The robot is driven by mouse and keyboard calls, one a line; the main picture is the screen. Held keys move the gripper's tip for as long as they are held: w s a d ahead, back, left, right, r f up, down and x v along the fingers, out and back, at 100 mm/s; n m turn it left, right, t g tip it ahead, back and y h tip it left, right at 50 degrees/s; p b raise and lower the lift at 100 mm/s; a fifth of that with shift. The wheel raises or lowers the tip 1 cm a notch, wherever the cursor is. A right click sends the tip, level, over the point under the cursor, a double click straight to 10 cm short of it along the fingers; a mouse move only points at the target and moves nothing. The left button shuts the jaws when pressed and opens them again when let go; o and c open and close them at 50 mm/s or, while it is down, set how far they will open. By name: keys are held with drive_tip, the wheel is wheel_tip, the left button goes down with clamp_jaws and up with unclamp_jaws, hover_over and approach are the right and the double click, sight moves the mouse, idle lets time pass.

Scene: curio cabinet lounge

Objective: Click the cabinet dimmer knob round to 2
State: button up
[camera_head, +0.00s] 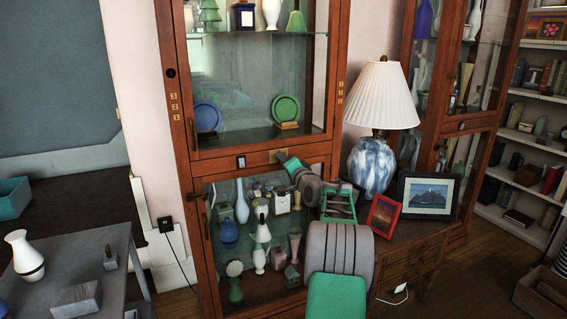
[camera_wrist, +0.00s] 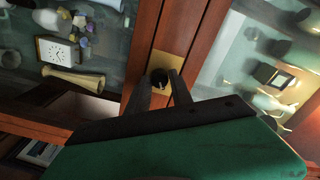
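The dimmer knob (camera_wrist: 159,77) is small, dark and round, on a brass plate (camera_wrist: 172,64) fixed to the cabinet's wooden rail. In the head view the brass plate (camera_head: 272,156) shows on the rail between the upper and lower glass doors, and my gripper's end hides the knob. My gripper (camera_wrist: 161,80) has its two dark fingers apart, one on each side of the knob. I cannot tell whether the fingertips press on it. The knob's pointer and any number marks are too small to read.
The cabinet (camera_head: 333,95) has glass doors with vases and plates behind them. A small switch plate (camera_head: 241,161) is on the same rail, to the left. A lamp (camera_head: 378,140), a red frame (camera_head: 383,215) and a landscape picture (camera_head: 429,195) stand close on the right.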

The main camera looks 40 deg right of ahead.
drive_tip(key=o, duration=0.4)
drive_tip(key=v, duration=0.7)
drive_tip(key=shift+s+a, duration=0.15)
drive_tip(key=shift+s, duration=0.2)
